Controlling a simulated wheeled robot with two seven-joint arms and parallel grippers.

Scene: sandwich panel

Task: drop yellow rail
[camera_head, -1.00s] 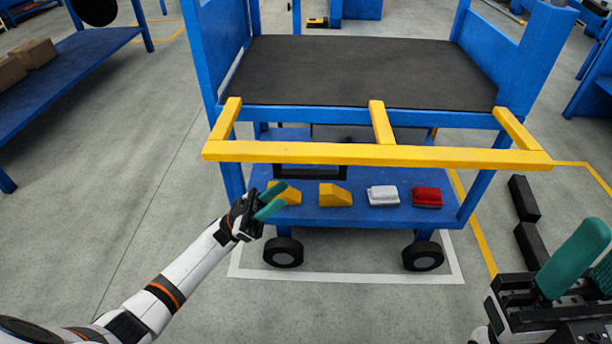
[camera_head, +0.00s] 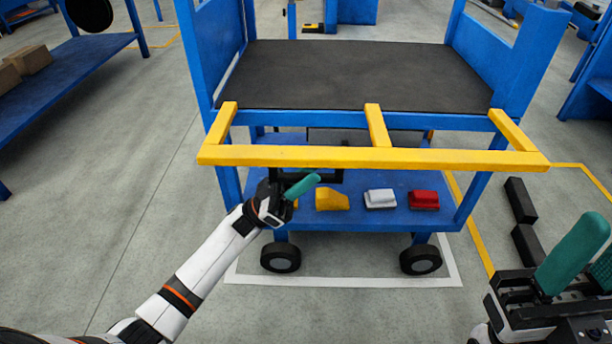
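The yellow rail (camera_head: 370,159) runs across the front of the blue cart, level with its black deck, with several short yellow arms reaching back to the cart. My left gripper (camera_head: 302,186) is below the rail's left half, in front of the lower shelf. Only one green finger shows clearly, so its opening is hidden; it does not visibly touch the rail. My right gripper (camera_head: 590,262) is at the lower right, apart from the rail and close to the camera. Its green fingers are partly cut off by the picture edge, with a gap between them.
The blue cart (camera_head: 345,222) stands on wheels inside a white floor outline. Its lower shelf holds yellow blocks (camera_head: 331,199), a white block (camera_head: 380,198) and a red block (camera_head: 424,199). Black blocks (camera_head: 521,201) lie on the floor at right. Floor at left is clear.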

